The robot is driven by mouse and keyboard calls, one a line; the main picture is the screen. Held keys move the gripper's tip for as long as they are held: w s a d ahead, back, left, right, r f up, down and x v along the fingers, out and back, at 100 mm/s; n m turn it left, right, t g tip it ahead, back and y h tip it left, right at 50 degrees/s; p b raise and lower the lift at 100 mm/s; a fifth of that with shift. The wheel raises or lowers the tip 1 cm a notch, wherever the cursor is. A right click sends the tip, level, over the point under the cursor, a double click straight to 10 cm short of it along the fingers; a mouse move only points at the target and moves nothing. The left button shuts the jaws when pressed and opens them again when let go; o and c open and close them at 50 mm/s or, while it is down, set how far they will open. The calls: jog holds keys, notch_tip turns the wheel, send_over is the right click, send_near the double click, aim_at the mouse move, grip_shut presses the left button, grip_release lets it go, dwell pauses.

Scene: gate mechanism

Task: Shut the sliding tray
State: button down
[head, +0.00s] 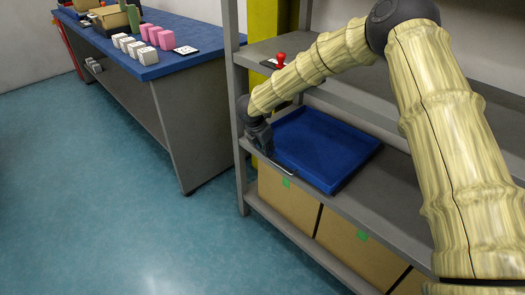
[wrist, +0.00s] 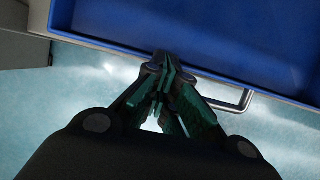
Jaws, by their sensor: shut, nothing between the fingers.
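The blue sliding tray (head: 322,147) lies on the middle shelf of the grey rack, shallow and empty in the part I see. Its front edge is close to the shelf's front edge. A thin metal handle (head: 284,169) sticks out from its front and also shows in the wrist view (wrist: 243,99). My gripper (head: 267,152) is at the left part of the tray's front. In the wrist view my gripper (wrist: 169,62) is shut and empty, its fingertips at the tray's front edge, left of the handle. I cannot tell whether they touch it.
The rack's upright post (head: 238,110) stands just left of my gripper. A shelf (head: 345,88) above carries a red-knobbed object (head: 281,60). Cardboard boxes (head: 288,205) sit below the tray. A blue-topped table (head: 165,45) with white and pink blocks is at left. The floor between is clear.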

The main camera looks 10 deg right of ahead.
jog(key=shift+w+d+f, duration=0.1)
jog(key=shift+w+d, duration=0.4)
jog(key=shift+d, duration=0.25)
jog(key=shift+a, duration=0.1)
jog(key=shift+s, duration=0.1)
